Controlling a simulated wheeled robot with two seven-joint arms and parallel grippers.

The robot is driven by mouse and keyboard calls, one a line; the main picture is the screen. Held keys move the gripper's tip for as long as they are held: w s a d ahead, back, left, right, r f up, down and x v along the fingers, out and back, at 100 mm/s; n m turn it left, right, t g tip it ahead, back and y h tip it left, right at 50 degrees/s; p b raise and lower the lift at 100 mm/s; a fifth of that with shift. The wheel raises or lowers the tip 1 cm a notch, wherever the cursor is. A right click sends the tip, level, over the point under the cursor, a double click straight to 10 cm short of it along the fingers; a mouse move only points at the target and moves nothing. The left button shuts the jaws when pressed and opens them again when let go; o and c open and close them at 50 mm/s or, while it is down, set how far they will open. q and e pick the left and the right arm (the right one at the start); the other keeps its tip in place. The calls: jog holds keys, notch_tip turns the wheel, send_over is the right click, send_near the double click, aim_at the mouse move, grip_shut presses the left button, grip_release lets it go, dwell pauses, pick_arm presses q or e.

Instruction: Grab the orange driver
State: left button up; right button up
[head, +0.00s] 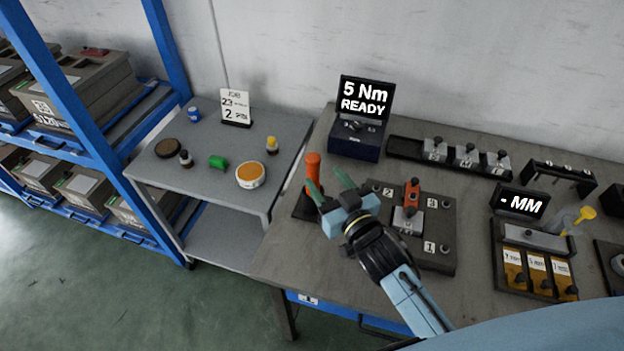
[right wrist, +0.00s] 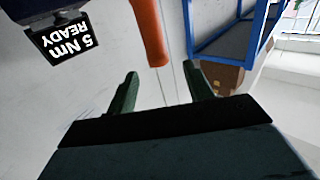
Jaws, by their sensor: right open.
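The orange driver (head: 313,169) stands upright in a dark holder (head: 304,206) at the left edge of the workbench. My right gripper (head: 328,186) is open, with its green fingers pointing toward the driver and apart from it. In the right wrist view the driver's orange handle (right wrist: 149,30) shows at the top, beyond and between the open fingers of the gripper (right wrist: 160,92). Nothing is between the fingers. My left gripper does not show.
A "5 Nm READY" display (head: 365,98) stands on a dark box behind the driver. A fixture plate (head: 440,262) with a small orange-topped clamp (head: 412,192) lies right of my gripper. A grey side table (head: 215,135) with small items stands at left.

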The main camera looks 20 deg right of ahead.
aim_at(316, 164)
jog(key=w, duration=0.3)
jog(key=shift+a, duration=0.25)
jog(key=w, duration=0.3)
jog(key=shift+w+a, duration=0.25)
jog(key=shift+w, duration=0.35)
grip_shut()
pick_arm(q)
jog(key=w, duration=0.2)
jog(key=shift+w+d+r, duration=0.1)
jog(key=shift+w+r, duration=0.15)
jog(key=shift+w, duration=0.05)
